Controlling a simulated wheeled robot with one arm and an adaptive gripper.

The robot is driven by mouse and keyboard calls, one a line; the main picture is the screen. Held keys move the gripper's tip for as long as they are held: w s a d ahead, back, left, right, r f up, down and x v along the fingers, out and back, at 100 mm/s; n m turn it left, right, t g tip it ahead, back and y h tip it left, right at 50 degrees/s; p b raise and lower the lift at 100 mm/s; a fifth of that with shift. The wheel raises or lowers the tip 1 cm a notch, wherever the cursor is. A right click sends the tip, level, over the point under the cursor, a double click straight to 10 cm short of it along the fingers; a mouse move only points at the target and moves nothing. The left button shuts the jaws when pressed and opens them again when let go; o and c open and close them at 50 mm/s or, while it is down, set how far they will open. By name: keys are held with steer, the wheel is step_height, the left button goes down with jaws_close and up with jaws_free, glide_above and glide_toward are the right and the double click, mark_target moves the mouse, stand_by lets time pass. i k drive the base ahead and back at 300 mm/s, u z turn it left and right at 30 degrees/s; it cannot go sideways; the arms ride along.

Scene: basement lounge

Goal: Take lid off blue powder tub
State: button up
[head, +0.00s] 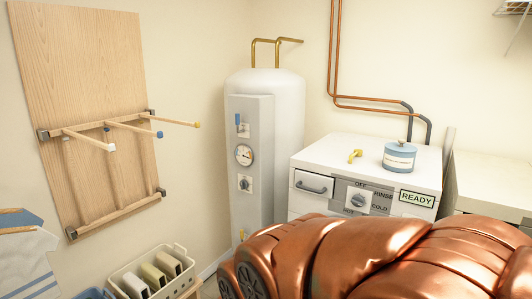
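The blue powder tub (399,159) stands upright at the back right, on the white top of the washing machine (340,149). It is a short round tub with a pale label on its front. Its lid (400,147) is a blue-grey disc with a small dark knob, and it sits on the tub. My gripper cannot be made out in this view. Nothing is seen touching the tub or lid.
A yellow handle-like piece (355,156) is on the machine top, left of the tub. Copper pipes (365,101) run behind it. A white boiler (289,140) stands left. A wooden drying rack (90,115) juts from the left wall.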

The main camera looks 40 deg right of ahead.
mark_target(400, 146)
steer(key=z, duration=1.65)
steer(key=i, duration=0.45)
steer(key=u, duration=0.95)
steer(key=i, duration=1.5)
steer(key=z, duration=0.9)
steer(key=i, duration=0.5)
steer(key=z, duration=0.5)
